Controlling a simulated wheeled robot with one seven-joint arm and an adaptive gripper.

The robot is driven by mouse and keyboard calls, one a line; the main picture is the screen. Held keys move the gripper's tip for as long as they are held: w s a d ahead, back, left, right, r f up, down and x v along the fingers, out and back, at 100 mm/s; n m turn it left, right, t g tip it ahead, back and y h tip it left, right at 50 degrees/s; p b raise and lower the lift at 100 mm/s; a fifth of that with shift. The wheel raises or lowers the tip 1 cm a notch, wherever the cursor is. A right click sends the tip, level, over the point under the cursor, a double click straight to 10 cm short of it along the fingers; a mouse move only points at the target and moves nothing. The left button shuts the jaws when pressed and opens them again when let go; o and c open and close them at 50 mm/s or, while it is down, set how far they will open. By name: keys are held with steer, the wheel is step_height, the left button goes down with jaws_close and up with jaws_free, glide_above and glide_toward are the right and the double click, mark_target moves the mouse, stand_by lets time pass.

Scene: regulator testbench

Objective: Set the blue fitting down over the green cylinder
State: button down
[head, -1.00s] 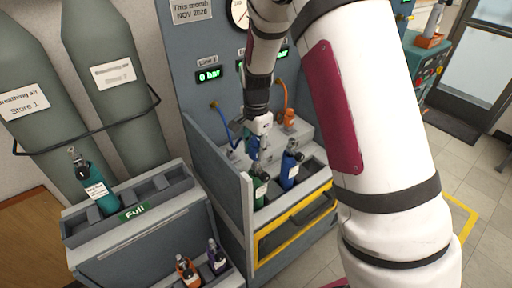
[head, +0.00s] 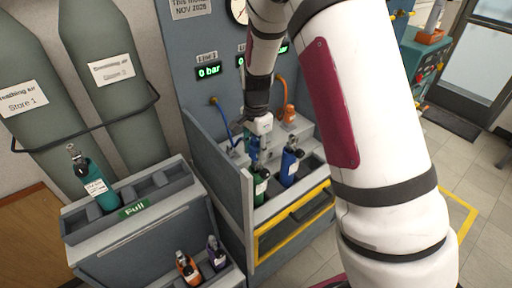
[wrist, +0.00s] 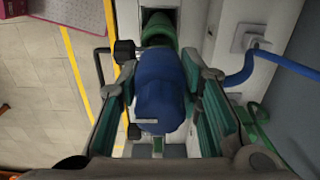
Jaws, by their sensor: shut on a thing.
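The blue fitting (wrist: 160,88) is between the fingers of my gripper (wrist: 163,105) in the wrist view, with both finger pads against its sides. In the head view my gripper (head: 256,143) is above the green cylinder (head: 261,187), which stands upright in the bench bay; the fitting (head: 253,152) is mostly hidden there. In the wrist view the green cylinder's top (wrist: 158,28) shows just beyond the fitting's far end, roughly in line with it. I cannot tell whether the two touch. A black knob sits at the fitting's left side.
A blue cylinder (head: 290,163) stands close right of the green one. A blue hose (wrist: 275,62) runs from the fitting side to the bench. An orange fitting (head: 289,114) sits behind. The bay's grey side wall (head: 246,215) is close on the left. A rack (head: 165,195) holds a teal cylinder (head: 93,182).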

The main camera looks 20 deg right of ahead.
steer(key=shift+f, duration=0.8)
steer(key=c, duration=1.1)
jaws_free()
steer(key=shift+o, duration=0.2)
step_height(320, 180, up, 12)
steer(key=shift+s+r, duration=0.1)
steer(key=shift+r, duration=0.05)
steer(key=s+r+n+t+b, duration=0.1)
steer(key=s+r+n+t, duration=0.2)
steer(key=s+r+n, duration=0.65)
steer(key=s+r+n+t, duration=0.1)
steer(key=s+r+n, duration=0.1)
steer(key=s, duration=0.5)
steer(key=s+r+n+t, duration=0.1)
steer(key=s+r+n, duration=0.1)
steer(key=s, duration=0.6)
steer(key=shift+s+r+n+t+b, duration=0.2)
steer(key=shift+r+n+t+b, duration=0.15)
steer(key=shift+r, duration=0.15)
